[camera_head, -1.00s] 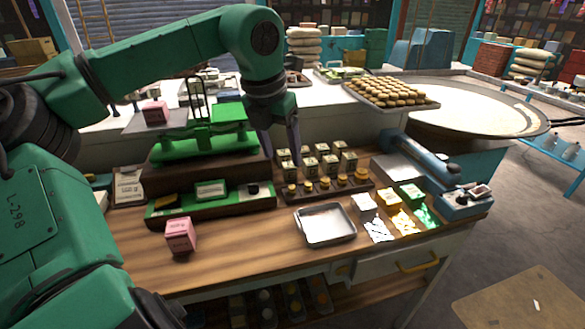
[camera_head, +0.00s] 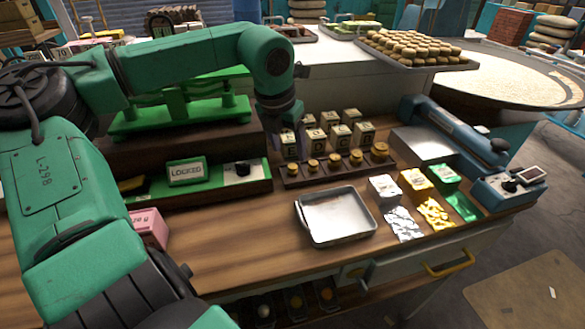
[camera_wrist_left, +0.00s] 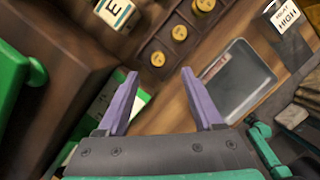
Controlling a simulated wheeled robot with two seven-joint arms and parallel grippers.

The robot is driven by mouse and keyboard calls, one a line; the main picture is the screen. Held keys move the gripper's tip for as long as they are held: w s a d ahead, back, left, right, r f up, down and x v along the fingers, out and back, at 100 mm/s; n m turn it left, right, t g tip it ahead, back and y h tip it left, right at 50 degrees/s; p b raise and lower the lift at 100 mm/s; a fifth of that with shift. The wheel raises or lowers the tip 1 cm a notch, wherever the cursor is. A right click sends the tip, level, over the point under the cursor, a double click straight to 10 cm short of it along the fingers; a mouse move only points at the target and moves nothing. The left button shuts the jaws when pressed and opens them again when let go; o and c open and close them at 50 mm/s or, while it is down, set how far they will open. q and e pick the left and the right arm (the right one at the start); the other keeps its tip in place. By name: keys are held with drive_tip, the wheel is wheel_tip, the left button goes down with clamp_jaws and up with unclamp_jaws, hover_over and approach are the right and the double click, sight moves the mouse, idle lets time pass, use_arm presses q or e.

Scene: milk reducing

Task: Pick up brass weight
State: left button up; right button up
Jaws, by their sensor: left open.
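Several brass weights stand in a row in a dark wooden rack (camera_head: 325,177) at the table's middle. The leftmost weight (camera_head: 292,168) is the smallest in the row, and the rightmost (camera_head: 379,151) is the largest. In the left wrist view, three brass weights show, the nearest (camera_wrist_left: 157,59) just beyond the fingertips. My left gripper (camera_head: 287,138) is above and slightly behind the rack's left end. Its two purple fingers are apart, with nothing between them in the left wrist view (camera_wrist_left: 158,74). My right gripper does not show.
Lettered blocks (camera_head: 340,136) stand behind the weights. A metal tray (camera_head: 340,243) lies in front of the rack. A green balance (camera_head: 180,118) with a "LOCKED" sign (camera_head: 186,171) stands left, a pink box (camera_head: 148,229) before it. A blue device (camera_head: 510,187) stands right.

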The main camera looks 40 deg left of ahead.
sight(293, 166)
use_arm(q)
drive_tip(key=p+x, duration=0.1)
drive_tip(key=x, duration=0.6)
drive_tip(key=shift+a+r+p, duration=0.1)
drive_tip(key=shift+a+p, duration=0.05)
drive_tip(key=shift+p, duration=0.2)
drive_tip(key=shift+r, duration=0.1)
clamp_jaws()
drive_tip(key=shift+r, duration=0.1)
